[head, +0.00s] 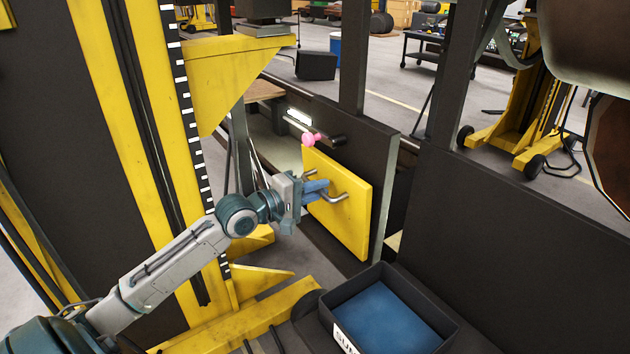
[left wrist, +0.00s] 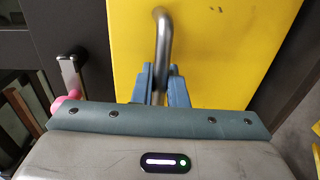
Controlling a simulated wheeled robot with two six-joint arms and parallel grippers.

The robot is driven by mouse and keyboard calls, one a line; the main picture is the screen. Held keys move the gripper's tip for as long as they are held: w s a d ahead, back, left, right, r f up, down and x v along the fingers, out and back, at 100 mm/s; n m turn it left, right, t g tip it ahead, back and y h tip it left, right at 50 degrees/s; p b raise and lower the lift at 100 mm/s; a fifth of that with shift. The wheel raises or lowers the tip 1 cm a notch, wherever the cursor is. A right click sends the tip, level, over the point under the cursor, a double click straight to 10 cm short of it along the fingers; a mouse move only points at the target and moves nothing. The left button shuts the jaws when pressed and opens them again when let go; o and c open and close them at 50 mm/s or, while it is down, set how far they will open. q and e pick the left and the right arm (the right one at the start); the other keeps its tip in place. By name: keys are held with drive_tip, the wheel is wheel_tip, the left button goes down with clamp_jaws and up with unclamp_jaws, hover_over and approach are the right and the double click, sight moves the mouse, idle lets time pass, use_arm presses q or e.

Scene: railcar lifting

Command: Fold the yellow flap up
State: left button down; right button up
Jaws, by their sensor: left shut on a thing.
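The yellow flap (head: 345,213) is a flat square panel with a bent metal handle (head: 337,198). In the head view it hangs steeply against the dark panel behind it. It fills much of the left wrist view (left wrist: 215,50), with the handle (left wrist: 163,50) running down between my fingers. My left gripper (head: 316,190) has blue fingers and is shut on the handle; its fingers also show in the left wrist view (left wrist: 161,85). A pink knob (head: 311,139) sits at the flap's upper left corner. My right gripper is not in view.
A black bin (head: 443,325) with a blue bottom stands in front of the flap. A yellow lifting column (head: 140,130) with yellow feet rises on the left. Dark panels and posts (head: 500,220) stand to the right.

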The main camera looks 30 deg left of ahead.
use_arm(q)
drive_tip(key=shift+w+d+r, duration=0.25)
drive_tip(key=shift+w, duration=0.3)
drive_tip(key=c, duration=1.6)
unclamp_jaws()
drive_tip(key=shift+o, duration=0.2)
drive_tip(key=shift+w, duration=0.15)
drive_tip(key=shift+s+a, duration=0.3)
drive_tip(key=shift+s, duration=0.25)
drive_tip(key=p+v, duration=0.9)
drive_tip(key=p, duration=0.3)
drive_tip(key=shift+s, duration=0.3)
